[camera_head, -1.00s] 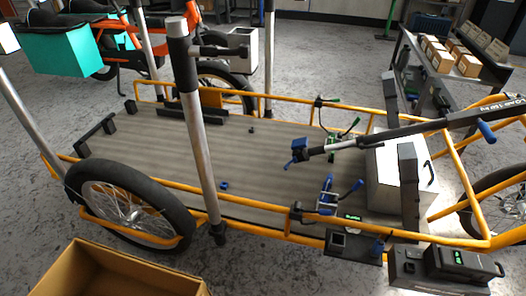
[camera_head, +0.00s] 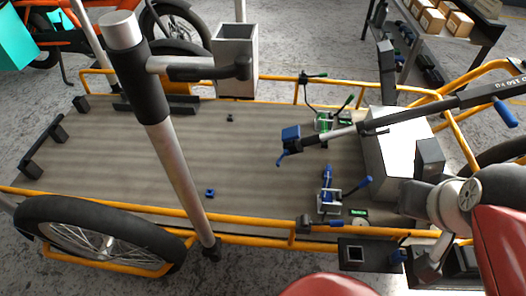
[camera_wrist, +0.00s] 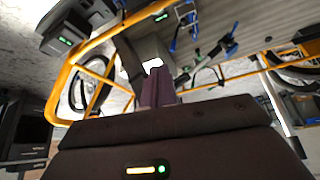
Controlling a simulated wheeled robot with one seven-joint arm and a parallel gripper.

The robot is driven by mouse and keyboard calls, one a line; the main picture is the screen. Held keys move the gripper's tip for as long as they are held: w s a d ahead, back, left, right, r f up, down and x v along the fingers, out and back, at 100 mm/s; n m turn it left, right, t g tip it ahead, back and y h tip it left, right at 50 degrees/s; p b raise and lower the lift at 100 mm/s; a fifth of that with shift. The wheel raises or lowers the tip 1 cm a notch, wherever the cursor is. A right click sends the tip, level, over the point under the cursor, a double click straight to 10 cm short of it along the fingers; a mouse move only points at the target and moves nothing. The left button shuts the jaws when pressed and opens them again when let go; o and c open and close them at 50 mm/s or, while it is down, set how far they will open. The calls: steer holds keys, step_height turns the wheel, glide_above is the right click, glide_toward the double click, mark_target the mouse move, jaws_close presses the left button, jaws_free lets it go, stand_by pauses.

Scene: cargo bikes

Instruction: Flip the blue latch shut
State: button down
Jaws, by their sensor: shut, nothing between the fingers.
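The blue latch (camera_head: 328,190) is a small metal toggle clamp with blue parts on the near right of the cargo deck. Its blue-tipped lever (camera_head: 364,182) sticks out up and to the right, and a blue arm stands up at the left. The latch also shows in the wrist view (camera_wrist: 180,36) near the top. My gripper (camera_wrist: 157,78) is shut and empty, its dark fingers together in front of the pale box. It is apart from the latch. In the head view, my arm is at the right and I cannot make out the fingertips.
A green-handled latch (camera_head: 325,122) sits behind the blue one. A black pole with a blue end (camera_head: 290,140) slants over the deck. A pale box (camera_head: 388,150) stands right of the latches. The orange rail (camera_head: 270,236) and a grey post (camera_head: 170,150) edge the deck; its middle is mostly clear.

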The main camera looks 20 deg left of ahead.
steer(key=shift+d, duration=0.1)
steer(key=w+a+n+g, duration=0.2)
steer(key=w+a+n, duration=0.2)
steer(key=w+a, duration=0.55)
steer(key=w+a+n+g, duration=0.2)
steer(key=w+a+n, duration=0.3)
steer(key=w, duration=0.8)
steer(key=w+a+f+n+g+h, duration=0.1)
steer(key=w+a+f, duration=0.25)
steer(key=a, duration=0.25)
steer(key=w+a+f+n, duration=0.2)
steer(key=w+a+f, duration=0.1)
steer(key=a+f, duration=0.25)
steer(key=a+f+n+g+h, duration=0.1)
steer(key=a+f+n, duration=0.3)
steer(key=a+f, duration=0.9)
step_height(320, 180, down, 4)
steer(key=shift+s+a+r+h, duration=0.2)
steer(key=shift+a+r+h, duration=0.1)
steer(key=shift+h, duration=0.1)
steer(key=shift+f, duration=0.1)
